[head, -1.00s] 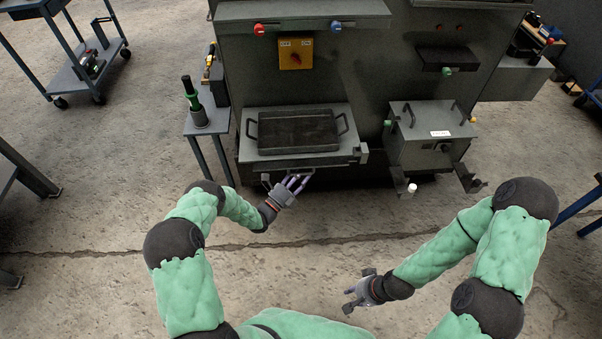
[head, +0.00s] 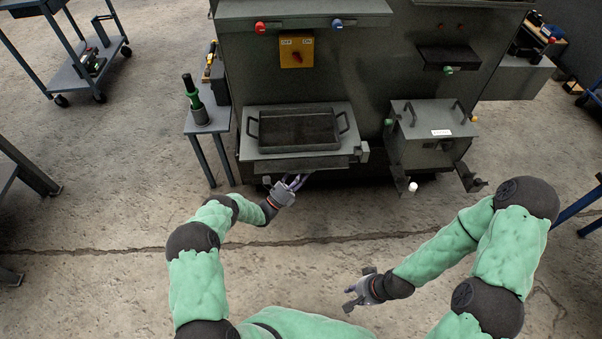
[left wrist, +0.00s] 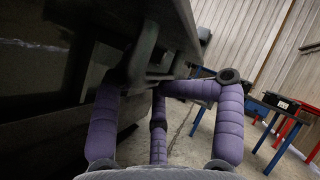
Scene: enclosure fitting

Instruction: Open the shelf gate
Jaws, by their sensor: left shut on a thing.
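The grey shelf (head: 252,148) sticks out from the dark machine in the head view and carries a dark tray with two side handles (head: 300,128). The gate appears to be the panel along its front edge (head: 305,162). My left gripper (head: 296,182) is just below that edge, its fingers partly hidden under it. In the left wrist view, its purple fingers (left wrist: 165,90) are closed around a dark handle (left wrist: 146,48) beneath the panel. How far the gate is open is hard to tell. My right gripper (head: 354,290) is open and empty, low over the floor.
A grey box with handles and a white label (head: 432,140) is mounted right of the shelf. A small side table (head: 205,126) with a green-and-black tool (head: 195,98) stands to the left. The floor in front of the machine is clear.

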